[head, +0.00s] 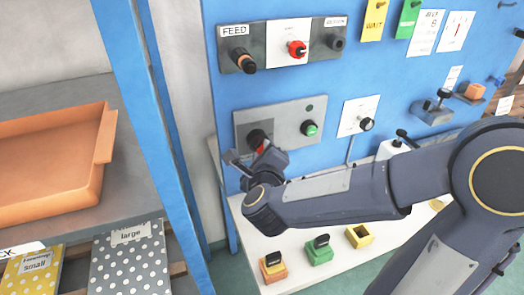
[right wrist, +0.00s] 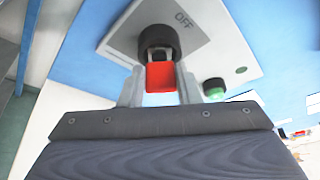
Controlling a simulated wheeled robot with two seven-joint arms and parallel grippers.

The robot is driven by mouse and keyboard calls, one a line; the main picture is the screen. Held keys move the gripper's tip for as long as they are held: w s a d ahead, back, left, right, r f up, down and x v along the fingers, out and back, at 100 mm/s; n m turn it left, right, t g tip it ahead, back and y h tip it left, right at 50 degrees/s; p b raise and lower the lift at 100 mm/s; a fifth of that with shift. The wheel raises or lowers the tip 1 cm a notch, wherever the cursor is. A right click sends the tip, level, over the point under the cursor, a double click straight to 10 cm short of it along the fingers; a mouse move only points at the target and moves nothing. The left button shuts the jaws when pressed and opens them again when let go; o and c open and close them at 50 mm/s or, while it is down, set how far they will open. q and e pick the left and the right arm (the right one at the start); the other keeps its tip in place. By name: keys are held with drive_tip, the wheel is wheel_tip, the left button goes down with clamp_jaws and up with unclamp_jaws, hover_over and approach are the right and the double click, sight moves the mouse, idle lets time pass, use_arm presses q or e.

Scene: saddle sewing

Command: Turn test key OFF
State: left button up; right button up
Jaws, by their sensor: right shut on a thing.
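The test key is a red-handled key (right wrist: 161,77) in a black round lock (right wrist: 158,42) on a grey panel (right wrist: 222,48). In the right wrist view the word OFF is printed to the upper right of the lock. In the head view the lock (head: 257,137) sits at the panel's left part, and my gripper covers most of the red handle. My right gripper (right wrist: 161,88) has one finger on each side of the red handle and is shut on it. My left gripper is in neither view.
A green button (head: 311,129) is right of the key on the same panel. Above is a FEED panel with a black-and-orange knob (head: 240,62) and a red knob (head: 297,49). A white bench (head: 345,262) with coloured blocks lies below. A blue post (head: 155,110) and an orange tray (head: 50,165) are left.

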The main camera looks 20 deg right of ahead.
idle(0.3)
drive_tip(key=shift+a+f+n+h+b, duration=0.1)
drive_tip(key=shift+f+n+h+b, duration=0.1)
drive_tip(key=shift+n+h+b, duration=0.4)
drive_tip(key=shift+r+n+t+b, duration=0.1)
drive_tip(key=shift+n+t+b, duration=0.2)
drive_tip(key=shift+n, duration=0.4)
drive_tip(key=shift+f+n+t+h+b, duration=0.25)
drive_tip(key=shift+n+t+h+b, duration=0.05)
drive_tip(key=shift+n+b, duration=0.65)
drive_tip(key=shift+n, duration=0.35)
drive_tip(key=shift+r, duration=0.1)
drive_tip(key=shift+b, duration=0.3)
